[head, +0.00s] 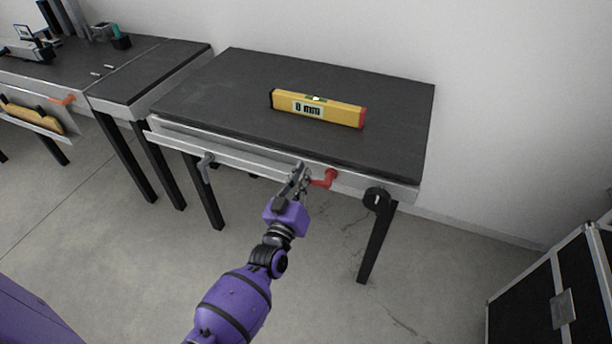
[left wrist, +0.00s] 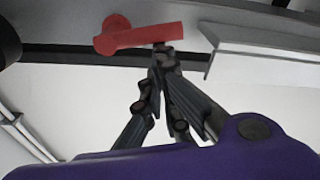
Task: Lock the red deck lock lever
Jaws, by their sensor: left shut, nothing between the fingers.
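The red deck lock lever (head: 325,178) sits on the front rail of the dark-topped table. It also shows in the left wrist view (left wrist: 140,38), with its round hub at left and its handle reaching right. My left gripper (head: 300,170) is shut and empty, just left of the lever's handle end in the head view. In the left wrist view my left gripper's fingertips (left wrist: 163,55) are at the handle near its free end; I cannot tell whether they touch it. My right gripper is not in view.
A yellow level (head: 318,107) reading "0 mm" lies on the tabletop (head: 220,90). A grey handle (head: 207,167) and a black round knob (head: 377,200) are on the table's front. Another bench (head: 150,70) stands at left, and a black case (head: 560,290) at lower right.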

